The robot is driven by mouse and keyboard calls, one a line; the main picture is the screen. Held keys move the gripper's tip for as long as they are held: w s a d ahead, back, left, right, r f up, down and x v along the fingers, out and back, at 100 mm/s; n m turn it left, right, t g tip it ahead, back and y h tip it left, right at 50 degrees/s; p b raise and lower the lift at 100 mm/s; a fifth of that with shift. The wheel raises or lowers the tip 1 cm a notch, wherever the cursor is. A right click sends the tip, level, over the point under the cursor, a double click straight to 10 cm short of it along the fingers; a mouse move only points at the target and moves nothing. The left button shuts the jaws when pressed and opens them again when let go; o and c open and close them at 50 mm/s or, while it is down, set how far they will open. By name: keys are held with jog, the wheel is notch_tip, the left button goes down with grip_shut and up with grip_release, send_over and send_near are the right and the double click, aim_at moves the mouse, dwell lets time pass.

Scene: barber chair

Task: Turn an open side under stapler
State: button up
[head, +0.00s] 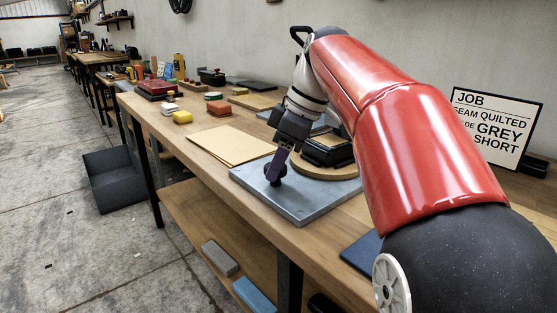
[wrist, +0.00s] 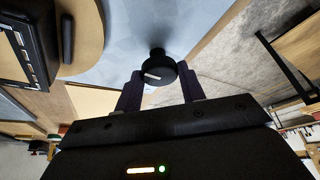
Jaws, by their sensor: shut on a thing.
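My gripper (head: 274,172) reaches down over a grey metal plate (head: 302,206) on the bench. In the wrist view its two dark purple fingers stand on either side of a round black knob (wrist: 160,73) with a white pointer mark, and it is shut on this knob. The knob stands on a short black stem at the plate. In the head view the fingers partly hide the knob. I cannot make out a stapler for certain.
A sign (head: 495,127) reads JOB, SEAM QUILTED, GREY, SHORT, partly hidden by my arm. Tan sheets (head: 230,145) lie left of the plate. A yellow block (head: 182,117) and a red box (head: 157,87) sit farther along. A dark bin (head: 118,178) stands on the floor.

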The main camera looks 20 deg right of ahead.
jog(key=shift+n, duration=0.6)
jog(key=o, duration=1)
jog(key=shift+c, duration=0.2)
jog(key=shift+g, duration=0.3)
